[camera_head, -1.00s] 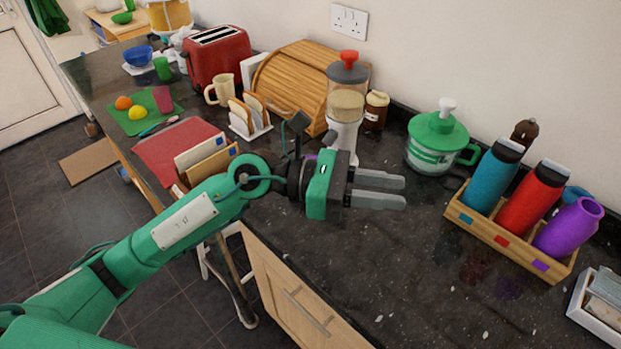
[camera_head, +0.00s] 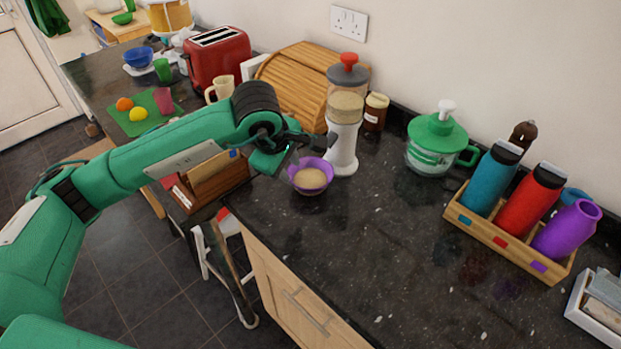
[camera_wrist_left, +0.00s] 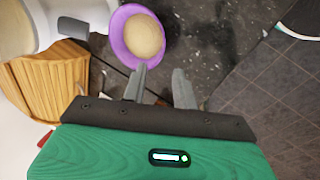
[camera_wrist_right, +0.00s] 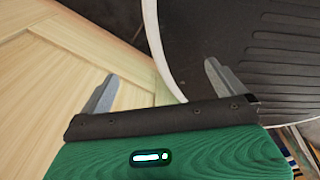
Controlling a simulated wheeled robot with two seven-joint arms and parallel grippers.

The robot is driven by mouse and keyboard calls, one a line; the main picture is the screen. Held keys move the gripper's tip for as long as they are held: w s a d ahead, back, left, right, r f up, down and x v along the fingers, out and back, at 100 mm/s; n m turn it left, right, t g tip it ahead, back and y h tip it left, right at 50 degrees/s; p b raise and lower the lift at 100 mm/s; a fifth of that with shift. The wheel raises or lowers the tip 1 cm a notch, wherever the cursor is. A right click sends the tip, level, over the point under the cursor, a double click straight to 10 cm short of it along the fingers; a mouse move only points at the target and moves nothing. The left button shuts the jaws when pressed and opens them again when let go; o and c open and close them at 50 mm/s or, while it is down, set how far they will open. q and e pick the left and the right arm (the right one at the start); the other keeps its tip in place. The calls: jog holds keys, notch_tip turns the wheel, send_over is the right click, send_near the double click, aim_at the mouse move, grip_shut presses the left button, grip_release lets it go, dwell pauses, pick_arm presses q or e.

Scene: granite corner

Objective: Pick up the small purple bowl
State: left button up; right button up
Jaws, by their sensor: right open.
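The small purple bowl (camera_head: 312,189) stands upright on the dark counter in front of the food dispenser, with something beige in it. In the left wrist view the bowl (camera_wrist_left: 117,47) lies just beyond my left gripper (camera_wrist_left: 159,72). Its fingers are parted by a narrow gap with nothing clearly held, and one fingertip overlaps the bowl's near rim; I cannot tell whether they touch. In the head view my left gripper (camera_head: 288,163) is at the bowl's left side, its fingers mostly hidden. My right gripper (camera_wrist_right: 161,72) is open and empty, seen only in the right wrist view.
The dispenser (camera_head: 343,140) stands close behind the bowl, and the wooden bread bin (camera_head: 288,85) is behind my left arm. A letter rack (camera_head: 210,180) is under that arm. The counter right of the bowl is clear up to the bottle crate (camera_head: 500,243).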

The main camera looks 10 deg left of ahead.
aim_at(300, 188)
pick_arm(q)
jog(key=p+x, duration=0.1)
jog(key=x, duration=0.4)
jog(key=shift+d+f, duration=0.1)
jog(key=shift+f, duration=0.05)
jog(key=shift+w+d+f+p, duration=0.1)
jog(key=shift+f+p, duration=0.25)
jog(key=shift+f, duration=0.15)
jog(key=p+x, duration=0.1)
jog(key=x, duration=0.2)
jog(key=shift+f, duration=0.25)
jog(key=shift+w+f+p, duration=0.1)
jog(key=shift+f+p, duration=0.2)
jog(key=shift+f, duration=0.15)
grip_shut()
